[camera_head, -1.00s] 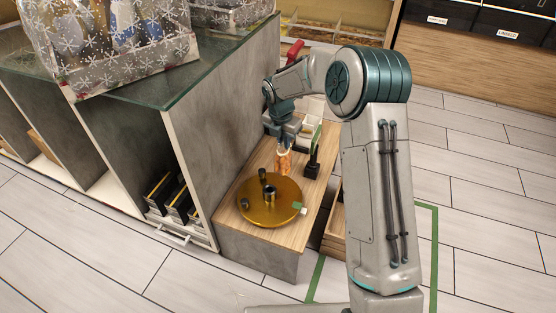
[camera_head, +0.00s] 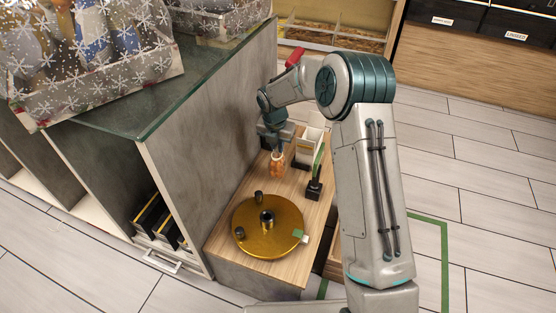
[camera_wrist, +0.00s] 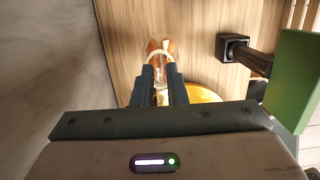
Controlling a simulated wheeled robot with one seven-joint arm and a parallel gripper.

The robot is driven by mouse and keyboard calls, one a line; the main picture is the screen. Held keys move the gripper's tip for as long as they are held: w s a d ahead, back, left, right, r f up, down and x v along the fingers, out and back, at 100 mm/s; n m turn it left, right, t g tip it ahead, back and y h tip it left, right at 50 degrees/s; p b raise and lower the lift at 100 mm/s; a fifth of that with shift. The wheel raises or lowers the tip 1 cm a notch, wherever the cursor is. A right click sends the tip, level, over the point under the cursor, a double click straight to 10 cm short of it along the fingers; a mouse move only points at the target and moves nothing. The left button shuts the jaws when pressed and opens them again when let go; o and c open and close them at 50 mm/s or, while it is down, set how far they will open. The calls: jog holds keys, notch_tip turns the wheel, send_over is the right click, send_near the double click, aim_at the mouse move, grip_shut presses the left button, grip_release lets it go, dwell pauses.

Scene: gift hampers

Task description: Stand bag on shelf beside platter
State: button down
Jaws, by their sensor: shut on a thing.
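The bag (camera_head: 277,163) is a small, clear bag with orange-brown contents, upright below my gripper (camera_head: 276,138) at the back of the wooden shelf top (camera_head: 226,236). My gripper is shut on the bag's top; the wrist view shows the bag (camera_wrist: 158,48) just beyond the finger tips (camera_wrist: 160,75). I cannot tell whether its bottom touches the wood. The platter (camera_head: 285,211) is a round golden disc lying nearer the front, apart from the bag. The platter's edge also shows in the wrist view (camera_wrist: 203,92), partly hidden behind my gripper.
A black stand with a green upright card (camera_head: 315,186) is right of the bag. A white divided box (camera_head: 308,150) stands behind it. A tall grey panel (camera_head: 205,145) borders the shelf's left side. Some bare wood lies between bag and platter.

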aim_at(277, 155)
jog(key=shift+f+b, duration=0.9)
jog(key=shift+f, duration=1.5)
jog(key=c, duration=1.5)
grip_release()
jog(key=shift+o, duration=0.2)
